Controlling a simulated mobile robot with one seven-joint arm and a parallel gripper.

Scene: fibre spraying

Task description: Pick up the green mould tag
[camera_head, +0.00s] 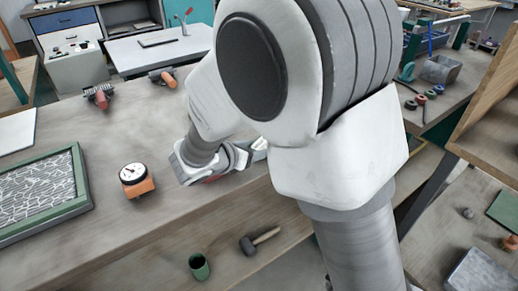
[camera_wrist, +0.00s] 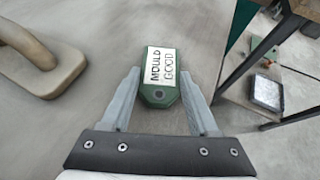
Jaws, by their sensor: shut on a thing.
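The green mould tag (camera_wrist: 160,94) has a white label reading "MOULD GOOD" and a hole at its near end. In the wrist view it lies between the two grey fingers of my gripper (camera_wrist: 161,77), which is shut on it at its near part. The far part of the tag sticks out past the fingertips. In the head view my own arm covers most of the gripper's surroundings, and I cannot make out the tag there. Whether the tag touches the surface below is hard to tell.
On the bench in the head view are an orange dial gauge (camera_head: 137,180) and a green-framed panel (camera_head: 83,200). A mallet (camera_head: 260,240) and green cup (camera_head: 199,266) are lower down. A beige handled tool (camera_wrist: 52,85) lies left of my gripper in the wrist view.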

